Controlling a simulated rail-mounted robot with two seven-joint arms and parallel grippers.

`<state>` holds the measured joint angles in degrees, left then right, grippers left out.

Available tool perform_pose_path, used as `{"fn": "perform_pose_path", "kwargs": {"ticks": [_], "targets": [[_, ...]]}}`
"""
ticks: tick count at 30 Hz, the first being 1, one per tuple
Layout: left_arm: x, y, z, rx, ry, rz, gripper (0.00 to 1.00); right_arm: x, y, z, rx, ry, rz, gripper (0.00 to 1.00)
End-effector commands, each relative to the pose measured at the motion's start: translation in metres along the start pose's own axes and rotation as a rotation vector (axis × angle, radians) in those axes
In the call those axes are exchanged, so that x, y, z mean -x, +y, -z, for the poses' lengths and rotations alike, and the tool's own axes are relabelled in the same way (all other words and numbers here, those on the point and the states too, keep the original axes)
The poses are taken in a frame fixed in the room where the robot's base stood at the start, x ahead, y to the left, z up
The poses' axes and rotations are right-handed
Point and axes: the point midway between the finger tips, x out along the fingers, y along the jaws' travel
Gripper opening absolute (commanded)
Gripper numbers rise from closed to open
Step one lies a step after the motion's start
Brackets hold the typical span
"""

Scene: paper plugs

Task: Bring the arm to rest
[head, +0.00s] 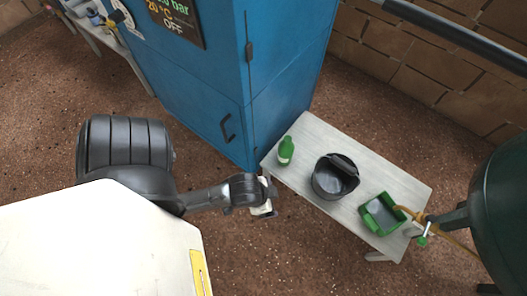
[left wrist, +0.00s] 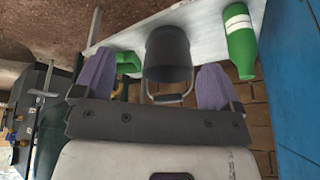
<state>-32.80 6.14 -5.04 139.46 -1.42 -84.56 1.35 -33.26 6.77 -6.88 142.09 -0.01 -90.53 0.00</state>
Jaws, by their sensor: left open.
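My left arm comes in from the left in the head view. Its gripper (head: 268,196) hangs just left of the bench's near left end. In the left wrist view the two purple-grey fingers (left wrist: 155,68) are wide apart, with nothing held between them. The bucket shows beyond the gap, apart from the fingers. My right gripper is in neither view.
A pale bench (head: 318,135) carries a green bottle (head: 286,152), a black bucket (head: 330,182) and a green box (head: 378,216). A blue cabinet (head: 200,85) stands behind my gripper. A dark green tank (head: 500,215) stands at right. Floor left of the bench is clear.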

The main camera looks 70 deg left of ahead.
Motion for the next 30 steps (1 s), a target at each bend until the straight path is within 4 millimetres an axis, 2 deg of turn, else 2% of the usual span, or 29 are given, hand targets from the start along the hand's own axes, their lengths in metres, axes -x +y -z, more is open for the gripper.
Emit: {"fn": "perform_pose_path", "kwargs": {"ticks": [6,16,20,26,30], "targets": [[0.015,0.013,-0.011,-0.052,-0.065,-0.043,0.9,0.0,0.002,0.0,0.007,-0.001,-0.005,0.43],[0.016,0.013,-0.011,-0.053,-0.068,-0.044,0.9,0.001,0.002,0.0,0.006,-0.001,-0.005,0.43],[0.023,0.013,-0.009,-0.052,-0.068,-0.043,0.9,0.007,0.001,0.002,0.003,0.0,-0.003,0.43],[0.051,0.011,0.003,-0.052,-0.068,-0.043,0.9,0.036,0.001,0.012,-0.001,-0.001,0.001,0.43],[0.085,0.009,0.016,-0.052,-0.068,-0.043,0.9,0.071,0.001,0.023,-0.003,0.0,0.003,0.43]]}}
